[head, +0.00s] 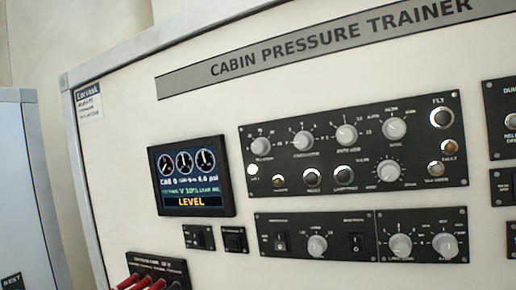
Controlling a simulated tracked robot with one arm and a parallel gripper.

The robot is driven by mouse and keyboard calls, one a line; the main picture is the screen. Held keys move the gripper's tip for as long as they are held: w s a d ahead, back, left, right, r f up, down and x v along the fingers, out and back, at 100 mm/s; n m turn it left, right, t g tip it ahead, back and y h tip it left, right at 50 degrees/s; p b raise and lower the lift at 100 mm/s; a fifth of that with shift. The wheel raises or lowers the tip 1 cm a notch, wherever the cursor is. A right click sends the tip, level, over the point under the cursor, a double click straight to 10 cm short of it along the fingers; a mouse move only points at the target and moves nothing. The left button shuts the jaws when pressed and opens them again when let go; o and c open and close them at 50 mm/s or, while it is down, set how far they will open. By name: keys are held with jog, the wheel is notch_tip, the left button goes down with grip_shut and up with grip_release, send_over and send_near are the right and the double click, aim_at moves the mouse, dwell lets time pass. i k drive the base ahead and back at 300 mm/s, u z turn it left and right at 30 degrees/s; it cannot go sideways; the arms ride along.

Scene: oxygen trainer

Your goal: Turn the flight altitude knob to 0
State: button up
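The trainer panel is headed CABIN PRESSURE TRAINER, and I see it at an angle. Its upper black module (365,150) carries several grey knobs, including an upper-right knob (396,128) and a lower knob (388,172). The lower right black module (423,218) has a left knob (400,245) and a right knob (445,245). Another knob (317,245) sits between two switches in the module to the left. The labels are too small to read surely, so I cannot tell which knob is flight altitude or its setting. My gripper is not in view.
A lit screen (191,175) reads LEVEL in yellow. Two small switches (199,237) (235,240) sit below it. Red parts (155,284) stick out at the bottom left. A second pale panel (28,190) stands at the left edge. More modules are cut off at right.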

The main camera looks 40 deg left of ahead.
aim_at(262, 146)
jog(key=u, duration=2.4)
jog(key=k, duration=1.25)
jog(key=z, duration=0.8)
jog(key=i, duration=1)
jog(key=u, duration=0.05)
